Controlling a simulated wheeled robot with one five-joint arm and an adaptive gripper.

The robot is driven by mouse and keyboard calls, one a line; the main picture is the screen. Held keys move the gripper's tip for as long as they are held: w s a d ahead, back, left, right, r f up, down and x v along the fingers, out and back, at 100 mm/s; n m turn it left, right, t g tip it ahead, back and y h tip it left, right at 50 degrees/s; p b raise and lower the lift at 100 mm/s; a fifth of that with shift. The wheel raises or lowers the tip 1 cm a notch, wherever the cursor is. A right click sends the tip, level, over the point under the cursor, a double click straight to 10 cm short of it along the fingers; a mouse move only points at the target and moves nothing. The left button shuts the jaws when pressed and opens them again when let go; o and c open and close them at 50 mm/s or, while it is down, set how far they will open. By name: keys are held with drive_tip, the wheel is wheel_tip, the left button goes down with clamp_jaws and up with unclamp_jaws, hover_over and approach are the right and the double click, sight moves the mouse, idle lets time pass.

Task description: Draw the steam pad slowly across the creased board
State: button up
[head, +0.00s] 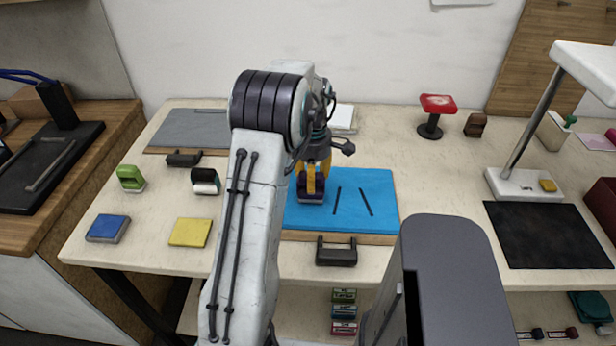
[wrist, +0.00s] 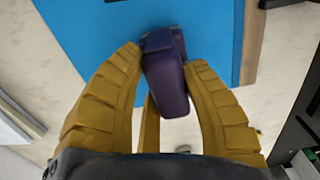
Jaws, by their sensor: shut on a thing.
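My gripper (head: 312,178) is shut on a dark purple pad-like block (head: 311,192), which I take to be the steam pad. The block stands at the left part of a blue board (head: 375,210) and seems to touch it. The board lies on a wooden backing and has two dark slanted lines to the right of the block. In the wrist view, the yellow fingers (wrist: 168,85) close around the purple block (wrist: 165,75), with the blue board (wrist: 205,25) beyond it. My arm hides the board's left edge.
A dark clamp-like holder (head: 336,252) stands at the board's front edge. To the left are a black and white roller (head: 205,181), a yellow pad (head: 190,232) and a green-handled block (head: 131,178). A lamp stand (head: 525,184) and black mat (head: 548,235) are at right.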

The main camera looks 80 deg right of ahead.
drive_tip(key=shift+s+d, duration=0.1)
drive_tip(key=shift+s, duration=1.15)
drive_tip(key=shift+s+p, duration=0.3)
idle(0.4)
drive_tip(key=shift+s+d+p, duration=0.15)
drive_tip(key=shift+s+p, duration=0.3)
drive_tip(key=shift+s, duration=1.35)
drive_tip(key=shift+s, duration=0.3)
drive_tip(key=shift+s+d+p, duration=0.1)
drive_tip(key=shift+s+p, duration=0.6)
drive_tip(key=shift+s, duration=1.15)
drive_tip(key=shift+s, duration=0.2)
idle(0.3)
drive_tip(key=shift+s+d+p, duration=0.15)
drive_tip(key=shift+s+p, duration=0.7)
drive_tip(key=shift+s, duration=1.05)
